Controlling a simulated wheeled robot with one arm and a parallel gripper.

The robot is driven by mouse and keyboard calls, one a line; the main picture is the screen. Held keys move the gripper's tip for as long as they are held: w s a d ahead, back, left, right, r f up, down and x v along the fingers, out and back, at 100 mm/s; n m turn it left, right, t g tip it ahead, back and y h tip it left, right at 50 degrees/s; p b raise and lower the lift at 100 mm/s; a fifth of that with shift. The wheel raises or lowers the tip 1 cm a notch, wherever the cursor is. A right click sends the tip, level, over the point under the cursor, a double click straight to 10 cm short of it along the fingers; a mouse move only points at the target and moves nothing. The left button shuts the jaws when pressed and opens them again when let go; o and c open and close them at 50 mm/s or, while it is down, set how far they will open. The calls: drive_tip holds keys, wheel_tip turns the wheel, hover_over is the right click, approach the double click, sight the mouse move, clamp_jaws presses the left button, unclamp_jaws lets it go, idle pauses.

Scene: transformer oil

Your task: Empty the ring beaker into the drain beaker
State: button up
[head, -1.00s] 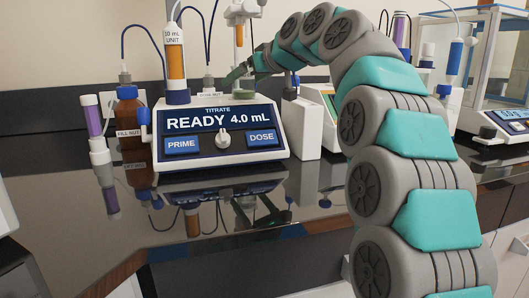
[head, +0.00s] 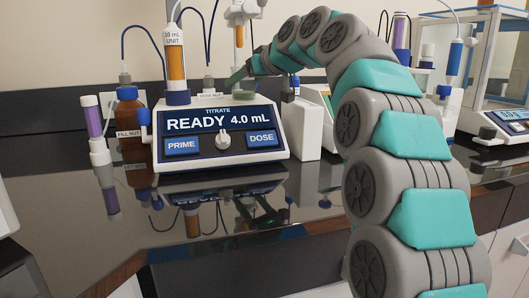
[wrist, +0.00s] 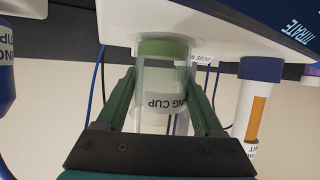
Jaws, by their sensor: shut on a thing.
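My gripper (wrist: 163,95) has its dark green fingers closed on both sides of a clear cup (wrist: 160,75) in the wrist view. The cup holds green liquid, and its white label reads in part "NG CUP". The wrist picture appears inverted, with the counter along its top. I cannot make out which vessel is the drain beaker.
The titrator (head: 218,133) reads "READY 4.0 mL" and stands close in front of my gripper. The glossy counter (head: 240,225) in front is bare.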

drive_tip(key=shift+r, duration=0.1)
clamp_jaws()
drive_tip(key=shift+r+p, duration=0.9)
drive_tip(key=shift+r, duration=1.5)
drive_tip(key=o, duration=0.6)
unclamp_jaws()
clamp_jaws()
drive_tip(key=shift+f, duration=0.1)
